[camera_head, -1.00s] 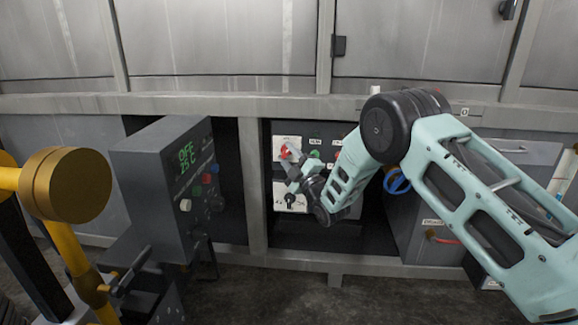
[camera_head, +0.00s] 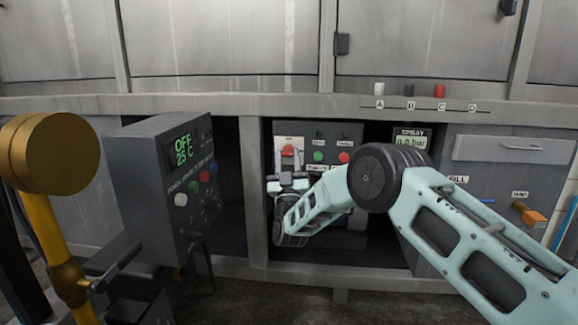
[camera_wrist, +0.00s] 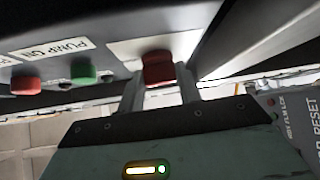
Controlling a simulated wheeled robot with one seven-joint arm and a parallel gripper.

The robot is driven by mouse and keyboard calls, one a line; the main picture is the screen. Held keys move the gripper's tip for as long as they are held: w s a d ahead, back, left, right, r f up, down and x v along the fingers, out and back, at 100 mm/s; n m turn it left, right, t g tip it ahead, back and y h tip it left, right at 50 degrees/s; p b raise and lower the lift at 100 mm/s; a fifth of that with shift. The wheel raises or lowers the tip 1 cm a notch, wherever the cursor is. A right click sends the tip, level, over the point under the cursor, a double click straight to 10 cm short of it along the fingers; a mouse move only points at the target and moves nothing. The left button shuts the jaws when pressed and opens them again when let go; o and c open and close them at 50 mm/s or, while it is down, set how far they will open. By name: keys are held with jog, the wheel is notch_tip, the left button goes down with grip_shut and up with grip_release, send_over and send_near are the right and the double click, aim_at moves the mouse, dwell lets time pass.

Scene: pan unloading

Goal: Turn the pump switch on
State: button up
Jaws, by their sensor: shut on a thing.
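A dark control panel (camera_head: 330,133) sits in the recess under the frame. On its left is a white plate (camera_head: 282,141) with a red switch (camera_head: 288,150). To the right are a green button (camera_head: 318,156) and a red button (camera_head: 344,157). In the wrist view the red switch (camera_wrist: 158,68) sits between my gripper's two fingers, and my gripper (camera_wrist: 160,88) is shut on it. A "PUMP ON" label (camera_wrist: 62,47) is near the green button (camera_wrist: 85,73). In the head view my gripper (camera_head: 287,180) is at the plate, partly hidden by my wrist.
A grey control box (camera_head: 150,190) reading "OFF 25 C" stands at left, beside a yellow post with a gold cap (camera_head: 50,153). A "SPRAY" display (camera_head: 411,142) reads about 0.0 bar. A steel frame beam (camera_head: 230,105) runs above the panel. An orange handle (camera_head: 530,214) is at right.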

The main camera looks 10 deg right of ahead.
jog(key=shift+a+f+m+h+b, duration=0.15)
jog(key=shift+m+h+b, duration=0.25)
jog(key=shift+m+h, duration=1.55)
jog(key=shift+m+g+h, duration=0.3)
jog(key=shift+m+h, duration=0.05)
jog(key=o, duration=1)
jog(key=p+v, duration=0.4)
jog(key=v, duration=1.3)
jog(key=shift+s, duration=0.15)
